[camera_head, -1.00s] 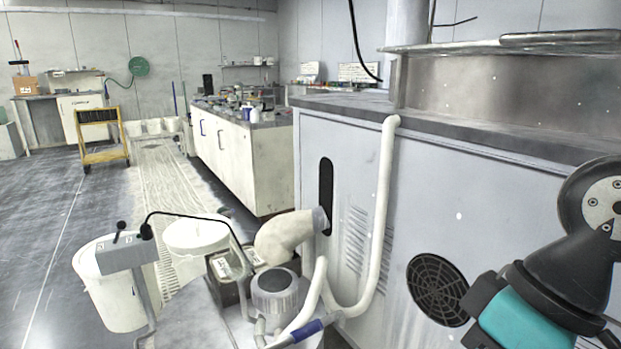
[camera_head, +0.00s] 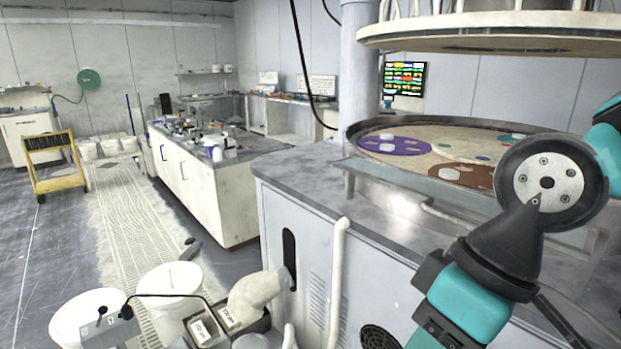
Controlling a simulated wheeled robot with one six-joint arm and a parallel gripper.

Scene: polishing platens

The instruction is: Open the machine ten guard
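A polishing machine with a grey cabinet (camera_head: 300,215) and grey worktop fills the right side of the head view. On it is a round platen (camera_head: 445,150) with purple and brown discs carrying white round pieces. A clear, low guard panel (camera_head: 400,195) appears to stand along the platen's near side, its frame partly hidden behind my arm. I cannot make out a handle on it or the number ten. My arm, teal and black, is at the right, in front of the machine. My gripper is not in view.
A large round upper plate (camera_head: 490,35) hangs above the platen beside a grey column (camera_head: 358,70). White buckets (camera_head: 88,312), a hose and a pump stand low in front. A white bench (camera_head: 205,185) and yellow cart (camera_head: 52,160) are farther back.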

